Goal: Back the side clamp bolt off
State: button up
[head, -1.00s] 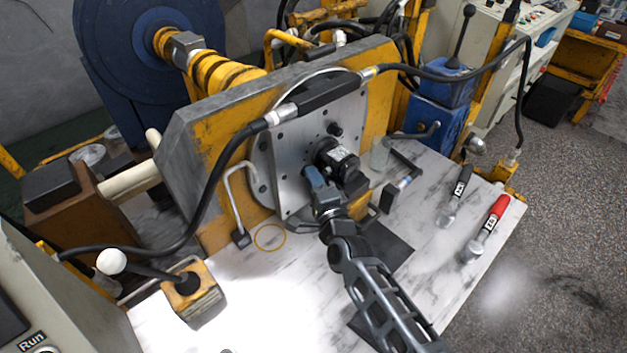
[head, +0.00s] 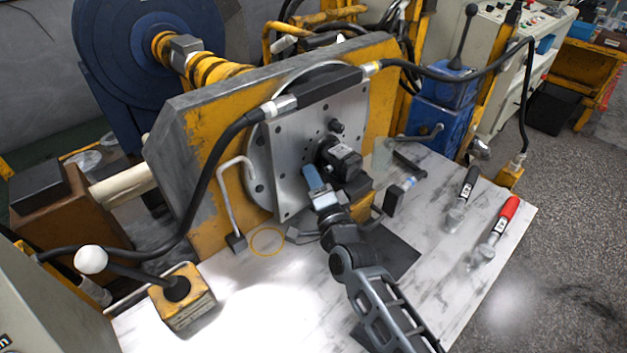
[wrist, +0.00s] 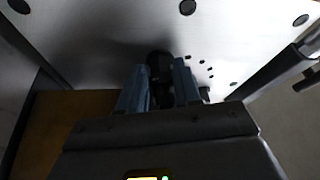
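The black hydraulic motor (head: 342,158) is mounted on the grey round-holed plate (head: 290,150). My gripper (head: 313,178) is at the lower left of the motor, with a blue finger pointing at the plate. In the wrist view, the two fingers of my gripper (wrist: 161,78) stand apart. A dark round part (wrist: 160,62), possibly the side clamp bolt's head, shows between the fingertips. I cannot tell whether the fingers touch it or it lies beyond them. The bolt cannot be told apart in the head view.
A bent grey rod (head: 229,196) stands left of the plate. A black hose (head: 205,190) arches across the left side. A red-handled tool (head: 496,230) and a black-handled tool (head: 463,199) lie on the right of the marble-look table (head: 460,250). A yellow lever box (head: 183,300) stands front left.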

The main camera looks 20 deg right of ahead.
jog(key=shift+o, duration=1.3)
jog(key=s, duration=0.7)
jog(key=shift+s+a+f+p, duration=0.25)
jog(key=shift+s+f+p, duration=0.05)
jog(key=shift+s+f, duration=0.05)
